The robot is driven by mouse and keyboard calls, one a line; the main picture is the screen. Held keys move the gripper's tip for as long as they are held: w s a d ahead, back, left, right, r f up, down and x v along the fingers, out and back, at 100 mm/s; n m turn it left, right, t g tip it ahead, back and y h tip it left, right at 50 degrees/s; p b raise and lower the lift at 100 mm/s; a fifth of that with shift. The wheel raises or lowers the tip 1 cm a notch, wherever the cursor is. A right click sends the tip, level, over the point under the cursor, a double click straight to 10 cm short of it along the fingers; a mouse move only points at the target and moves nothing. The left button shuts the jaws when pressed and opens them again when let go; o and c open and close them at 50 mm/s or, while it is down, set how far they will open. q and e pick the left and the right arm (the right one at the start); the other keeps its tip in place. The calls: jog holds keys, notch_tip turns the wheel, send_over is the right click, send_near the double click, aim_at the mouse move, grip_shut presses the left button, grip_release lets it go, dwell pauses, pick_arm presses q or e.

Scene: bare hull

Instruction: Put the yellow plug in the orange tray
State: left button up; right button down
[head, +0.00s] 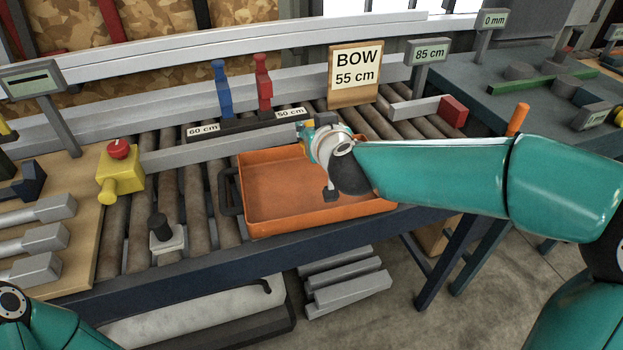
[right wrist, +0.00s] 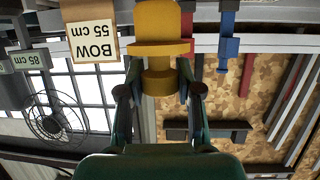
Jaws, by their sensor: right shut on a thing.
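The yellow plug (right wrist: 158,48) is between the two fingers of my right gripper (right wrist: 160,78) in the right wrist view; it has a wide flange and a narrower body. The gripper is shut on it. In the head view my right gripper (head: 310,132) is above the back part of the orange tray (head: 275,228), and only a small yellow bit of the plug shows beside it. The tray is a shallow, open box on the roller conveyor, with a dark handle at its left end. Its visible floor is empty; my right arm hides part of it. My left gripper is out of view.
A yellow box with a red button (head: 122,176) stands left of the tray. A small dark-knobbed block (head: 164,236) sits on the rollers. Behind the tray are a dark rack with blue and red pieces (head: 263,85) and the BOW sign (head: 356,72).

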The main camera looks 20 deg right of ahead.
notch_tip(320, 180, down, 9)
jog(key=b, duration=0.4)
jog(key=shift+s+d+f, duration=0.1)
jog(key=shift+d, duration=0.05)
jog(key=c, duration=0.8)
grip_release()
